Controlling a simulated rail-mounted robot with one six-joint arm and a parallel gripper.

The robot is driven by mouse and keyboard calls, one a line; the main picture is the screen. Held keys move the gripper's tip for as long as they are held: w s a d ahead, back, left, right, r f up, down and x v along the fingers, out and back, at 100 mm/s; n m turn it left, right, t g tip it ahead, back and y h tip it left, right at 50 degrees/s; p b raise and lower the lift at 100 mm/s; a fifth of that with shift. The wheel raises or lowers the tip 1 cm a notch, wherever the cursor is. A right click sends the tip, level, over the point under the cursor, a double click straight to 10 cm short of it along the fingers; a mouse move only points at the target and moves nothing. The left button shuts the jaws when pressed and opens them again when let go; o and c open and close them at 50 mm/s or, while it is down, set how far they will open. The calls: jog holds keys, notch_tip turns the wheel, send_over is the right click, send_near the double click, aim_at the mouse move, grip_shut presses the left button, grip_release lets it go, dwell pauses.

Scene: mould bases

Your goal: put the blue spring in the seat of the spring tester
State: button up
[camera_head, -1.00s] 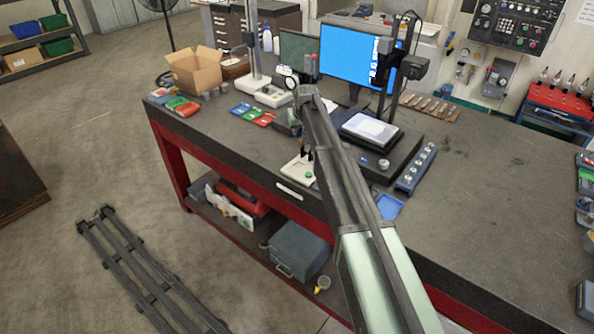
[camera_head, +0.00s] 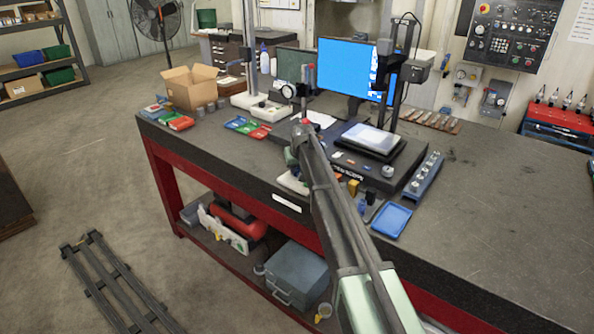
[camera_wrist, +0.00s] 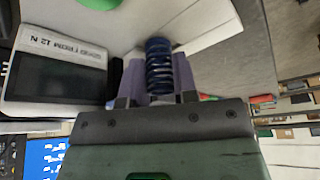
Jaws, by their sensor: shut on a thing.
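The blue spring (camera_wrist: 159,54) stands out between the two purple-grey fingers of my gripper (camera_wrist: 160,78) in the wrist view. My gripper is shut on it. The spring tester (camera_wrist: 60,40) shows beside and behind them in the wrist view, with a pale body, a dark display, a label reading "GOOD FROM 12 N" and a green button at the top edge. I cannot make out its seat, nor whether the spring touches anything. In the head view the tester's pale base (camera_head: 290,183) shows at the bench's front edge, partly covered by my arm. My gripper and the spring are hidden there.
A blue tray (camera_head: 391,220) and a rack of small parts (camera_head: 424,177) lie right of my arm. A black stand with a pale plate (camera_head: 370,140) is behind. Coloured trays (camera_head: 247,127) and a cardboard box (camera_head: 193,88) are left. The bench's right side is clear.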

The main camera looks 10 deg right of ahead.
jog(key=shift+f, duration=0.25)
jog(key=o, duration=0.9)
jog(key=shift+r, duration=0.1)
jog(key=p+v, duration=1.2)
jog(key=v, duration=0.1)
jog(key=s+f+m+g, duration=0.1)
jog(key=s+g, duration=0.3)
jog(key=s, duration=3.6)
jog(key=shift+a+f+b, duration=0.25)
jog(key=shift+f+b, duration=0.1)
jog(key=shift+f, duration=0.1)
